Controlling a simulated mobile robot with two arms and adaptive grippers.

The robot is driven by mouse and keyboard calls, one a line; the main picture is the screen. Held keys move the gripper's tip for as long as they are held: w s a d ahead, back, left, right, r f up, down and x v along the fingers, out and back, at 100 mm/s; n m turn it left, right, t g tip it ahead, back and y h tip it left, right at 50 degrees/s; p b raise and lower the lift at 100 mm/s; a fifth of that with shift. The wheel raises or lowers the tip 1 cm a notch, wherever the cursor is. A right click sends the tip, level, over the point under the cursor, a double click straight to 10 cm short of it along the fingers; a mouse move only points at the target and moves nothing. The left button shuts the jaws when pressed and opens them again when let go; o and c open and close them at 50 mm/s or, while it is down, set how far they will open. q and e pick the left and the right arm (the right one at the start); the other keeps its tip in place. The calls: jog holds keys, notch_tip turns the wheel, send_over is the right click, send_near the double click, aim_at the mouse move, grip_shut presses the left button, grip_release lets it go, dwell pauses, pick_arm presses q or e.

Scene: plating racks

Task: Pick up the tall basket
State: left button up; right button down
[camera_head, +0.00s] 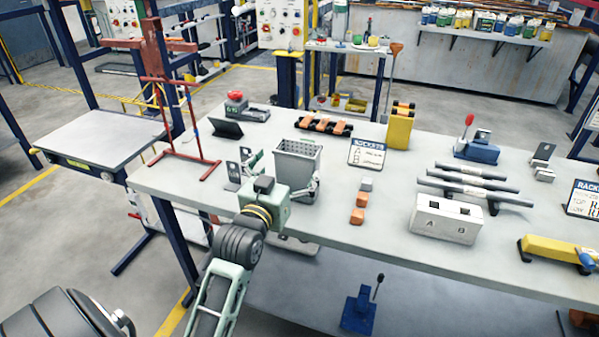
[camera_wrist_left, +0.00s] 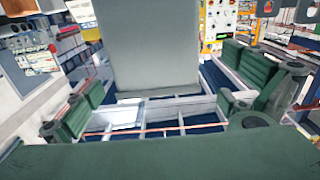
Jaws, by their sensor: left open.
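The tall basket (camera_head: 297,163) is a grey, open-topped bin with slotted walls. It stands upright near the left end of the table (camera_head: 350,215). My left gripper (camera_head: 285,172) is open at the basket's near side, with one finger to its left and one to its right. Its wrist hides the basket's lower left part, and I cannot tell whether the fingers touch it. In the left wrist view, the spread fingers (camera_wrist_left: 168,98) flank a broad grey surface; I cannot tell for sure that this is the basket. My right gripper is not in view.
A red stand (camera_head: 180,120) rises close left of the basket.

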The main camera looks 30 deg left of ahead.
aim_at(293, 167)
pick_arm(q)
jog(key=shift+w+f, duration=0.2)
jog(key=shift+w, duration=0.75)
jog(key=x, duration=0.2)
jog(key=shift+w+f+p, duration=0.25)
jog(key=shift+w+p, duration=0.1)
jog(key=shift+w, duration=0.3)
jog(key=c, duration=0.9)
jog(key=shift+a, duration=0.1)
jog(key=c, duration=0.4)
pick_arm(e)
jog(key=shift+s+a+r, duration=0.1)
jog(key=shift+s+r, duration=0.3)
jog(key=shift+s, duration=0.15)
